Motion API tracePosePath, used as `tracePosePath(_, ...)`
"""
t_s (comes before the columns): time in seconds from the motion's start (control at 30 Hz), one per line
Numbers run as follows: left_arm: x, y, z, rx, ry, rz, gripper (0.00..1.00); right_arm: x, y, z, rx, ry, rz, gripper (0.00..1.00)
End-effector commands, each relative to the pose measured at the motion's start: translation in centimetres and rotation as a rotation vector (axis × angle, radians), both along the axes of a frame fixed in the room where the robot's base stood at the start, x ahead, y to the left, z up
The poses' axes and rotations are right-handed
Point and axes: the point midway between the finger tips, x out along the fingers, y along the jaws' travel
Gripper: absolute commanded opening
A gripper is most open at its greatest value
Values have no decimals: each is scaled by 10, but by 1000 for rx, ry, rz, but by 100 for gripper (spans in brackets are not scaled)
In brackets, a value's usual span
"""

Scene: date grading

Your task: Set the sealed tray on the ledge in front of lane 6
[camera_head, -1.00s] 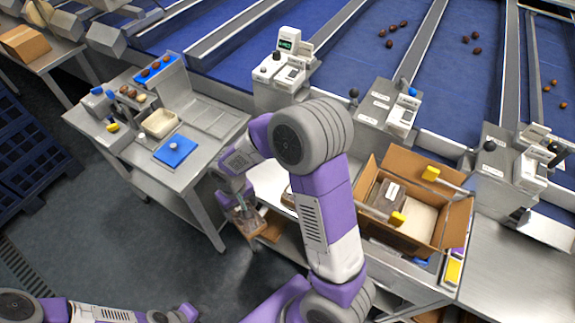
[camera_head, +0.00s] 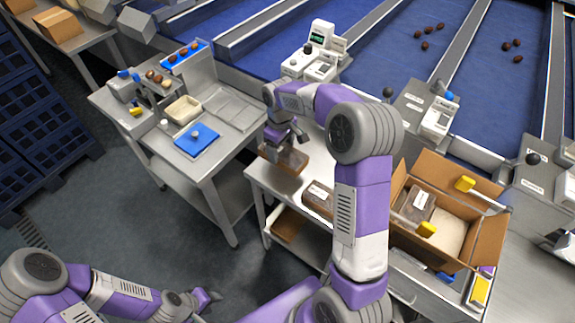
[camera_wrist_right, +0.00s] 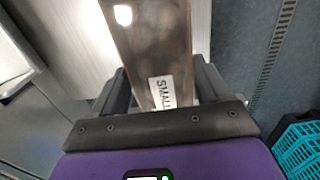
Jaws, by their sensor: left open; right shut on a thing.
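My right gripper (camera_head: 285,143) is shut on a clear-lidded brown tray (camera_head: 284,161), held over the left end of the pale bench (camera_head: 262,182). I cannot tell whether the tray touches the bench. In the right wrist view the tray (camera_wrist_right: 150,50) lies between the fingers, with a white label reading "SMALL". My left gripper (camera_head: 212,298) is open and empty, low over the floor at the bottom left. Several lanes with blue beds run across the back, with consoles at their front ends. The lane numbers are too small to read.
Another brown tray (camera_head: 319,199) sits on the bench beside my right arm. An open cardboard box (camera_head: 480,250) with a tray inside stands to its right. A steel grading table (camera_head: 215,160) with a blue pad (camera_head: 197,139) is at left. A lane console (camera_head: 310,65) stands behind the held tray.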

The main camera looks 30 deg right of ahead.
Motion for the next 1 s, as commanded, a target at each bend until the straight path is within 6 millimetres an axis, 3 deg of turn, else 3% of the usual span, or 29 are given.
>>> tracePosePath(0.4, 0, 0, -11, 0, 0, 0, 43, 0, 0, -54, 0, -2, -1, 41)
tracePosePath(0.83, 0, 0, -13, 0, 0, 0, 43, 0, 0, -60, 0, -2, -1, 41)
tracePosePath(0.87, 0, 0, -12, 0, 0, 0, 43, 0, 0, -59, 0, -2, -1, 81)
tracePosePath(1.0, 0, 0, -12, 0, 0, 0, 43, 0, 0, -59, 0, -2, -1, 100)
